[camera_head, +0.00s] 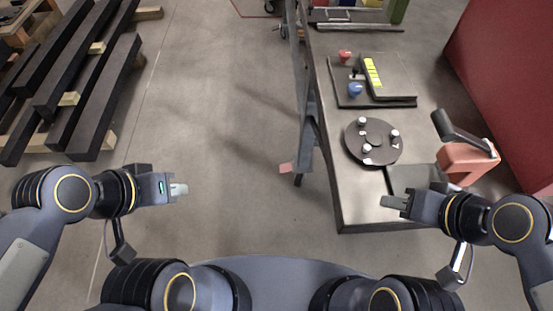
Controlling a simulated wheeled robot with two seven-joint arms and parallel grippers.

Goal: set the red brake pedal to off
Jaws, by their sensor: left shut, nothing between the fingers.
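The red brake pedal (286,168) is a small pale-red plate low at the foot of the table's left leg, near the floor. Its exact tilt is too small to tell. My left gripper (178,189) is shut and empty, over open floor to the left of the pedal and well apart from it. My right gripper (393,202) is over the near end of the table, to the right of the pedal. Its fingers look like one grey block, so I cannot tell whether they are open. Neither gripper touches the pedal.
The table (350,208) bears a dark round disc (355,142) with white knobs, and a dark board (400,85) with red and blue knobs. A red-orange device (465,162) stands at the right. Dark beams (105,100) lie at the left. The floor between is clear.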

